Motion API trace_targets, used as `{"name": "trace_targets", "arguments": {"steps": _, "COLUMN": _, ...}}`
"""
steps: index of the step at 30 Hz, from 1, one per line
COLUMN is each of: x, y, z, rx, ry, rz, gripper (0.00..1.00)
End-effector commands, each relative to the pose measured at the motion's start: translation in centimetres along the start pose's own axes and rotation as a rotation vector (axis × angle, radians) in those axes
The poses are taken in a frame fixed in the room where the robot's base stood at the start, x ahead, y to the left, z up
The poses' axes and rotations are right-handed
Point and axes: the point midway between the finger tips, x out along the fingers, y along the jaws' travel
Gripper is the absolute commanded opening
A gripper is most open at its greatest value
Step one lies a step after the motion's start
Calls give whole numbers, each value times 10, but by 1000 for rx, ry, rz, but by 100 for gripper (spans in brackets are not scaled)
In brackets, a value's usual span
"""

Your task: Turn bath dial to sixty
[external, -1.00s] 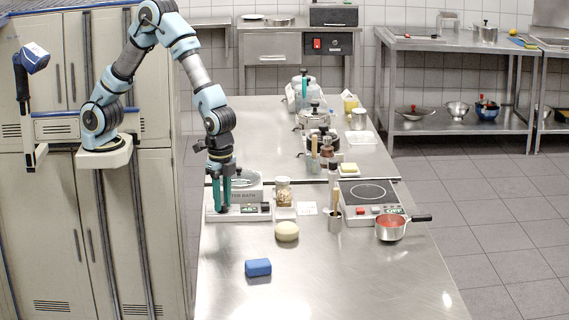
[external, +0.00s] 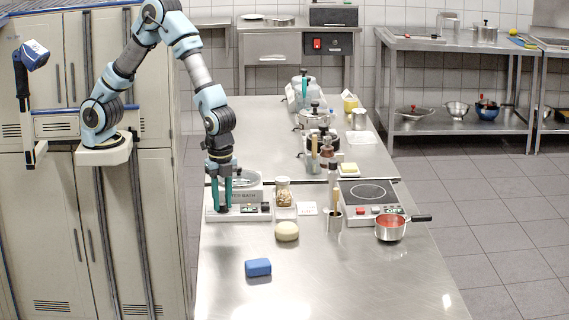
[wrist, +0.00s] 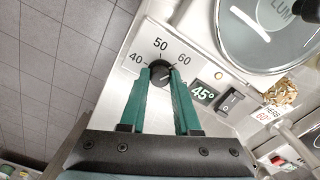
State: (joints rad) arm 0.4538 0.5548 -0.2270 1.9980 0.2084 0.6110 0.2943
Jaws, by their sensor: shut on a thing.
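The water bath (external: 253,210) is a white box on the steel table in the external view, with its front panel partly hidden by my gripper. In the wrist view its black dial (wrist: 161,72) sits below the printed marks 40, 50 and 60. The dial's white pointer line is tilted toward the upper right, toward the 60 side. A small display (wrist: 203,93) beside it reads 45°. My gripper (wrist: 161,78) points down at the panel, and its two green fingers are shut on the dial, one on each side.
A lidded round vessel (wrist: 262,30) sits on the bath, close beside the fingers. A black switch (wrist: 230,99) is right of the display. The front table is mostly clear.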

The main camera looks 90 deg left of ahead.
Motion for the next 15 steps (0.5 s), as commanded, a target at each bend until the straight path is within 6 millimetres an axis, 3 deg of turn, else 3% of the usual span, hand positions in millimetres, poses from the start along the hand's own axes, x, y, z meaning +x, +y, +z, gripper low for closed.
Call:
{"name": "trace_targets", "arguments": {"steps": 3, "x": -1, "y": 0, "z": -1, "rx": -1, "ry": 2, "rz": -1, "gripper": 0}}
{"name": "trace_targets", "arguments": {"steps": 4, "x": -1, "y": 0, "z": -1, "rx": -1, "ry": 2, "rz": -1, "gripper": 33}}
{"name": "trace_targets", "arguments": {"steps": 11, "x": 0, "y": 0, "z": 0, "rx": -1, "ry": 1, "rz": -1, "gripper": 59}}
{"name": "trace_targets", "arguments": {"steps": 15, "x": 0, "y": 0, "z": 0, "rx": -1, "ry": 1, "rz": 0, "gripper": 61}}
